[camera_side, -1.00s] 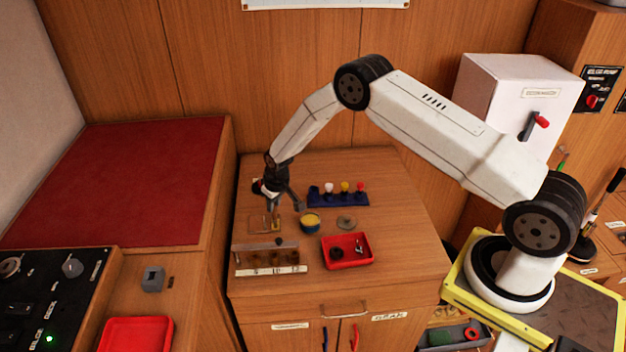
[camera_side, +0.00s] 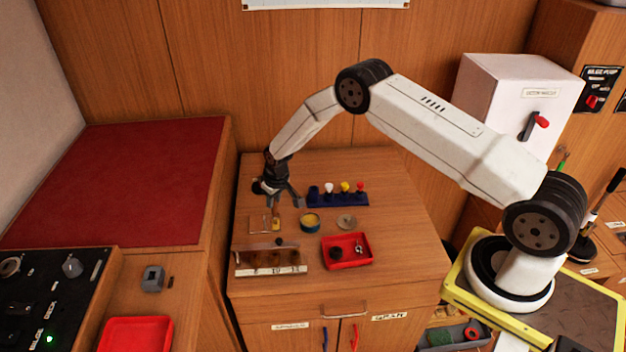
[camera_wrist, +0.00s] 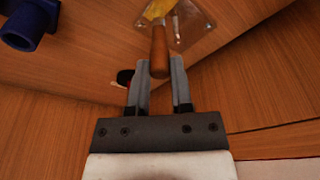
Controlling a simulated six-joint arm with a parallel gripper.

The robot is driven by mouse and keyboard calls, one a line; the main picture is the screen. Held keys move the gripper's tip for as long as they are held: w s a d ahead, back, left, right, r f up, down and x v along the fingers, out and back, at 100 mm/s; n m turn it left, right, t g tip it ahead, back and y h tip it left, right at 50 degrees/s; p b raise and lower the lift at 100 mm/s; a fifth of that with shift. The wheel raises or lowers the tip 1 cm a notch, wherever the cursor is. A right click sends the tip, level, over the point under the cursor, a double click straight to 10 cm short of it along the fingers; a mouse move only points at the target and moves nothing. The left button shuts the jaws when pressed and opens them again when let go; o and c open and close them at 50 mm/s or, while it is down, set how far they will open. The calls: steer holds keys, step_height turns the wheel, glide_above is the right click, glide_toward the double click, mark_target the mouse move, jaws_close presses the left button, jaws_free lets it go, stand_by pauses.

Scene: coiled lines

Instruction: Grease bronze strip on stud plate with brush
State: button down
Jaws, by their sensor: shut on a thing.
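My gripper (camera_wrist: 159,62) is shut on the wooden handle of a brush (camera_wrist: 159,45). In the wrist view the handle runs away from the fingertips toward a yellowish part (camera_wrist: 158,9) at the top edge, which may be the brush head or the strip; I cannot tell. This part lies over a pale, see-through-looking stud plate (camera_wrist: 190,28). In the side view my gripper (camera_side: 286,204) is over the worktop just behind the plate (camera_side: 259,224), with a small yellow patch at the plate's right end. Whether the bristles touch the strip is too small to tell.
A round tin with yellow contents (camera_side: 310,222) and a grey disc (camera_side: 346,222) are right of the plate. A red tray (camera_side: 327,262) with small parts, a numbered wooden rack (camera_side: 270,270) and a blue holder with coloured knobs (camera_side: 338,200) stand nearby. The worktop's right side is clear.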

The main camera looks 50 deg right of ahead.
steer(key=shift+w+d, duration=0.2)
steer(key=shift+d, duration=0.1)
steer(key=shift+w+d, duration=0.3)
stand_by(0.3)
steer(key=shift+r, duration=0.15)
step_height(320, 180, up, 7)
stand_by(1.1)
stand_by(0.4)
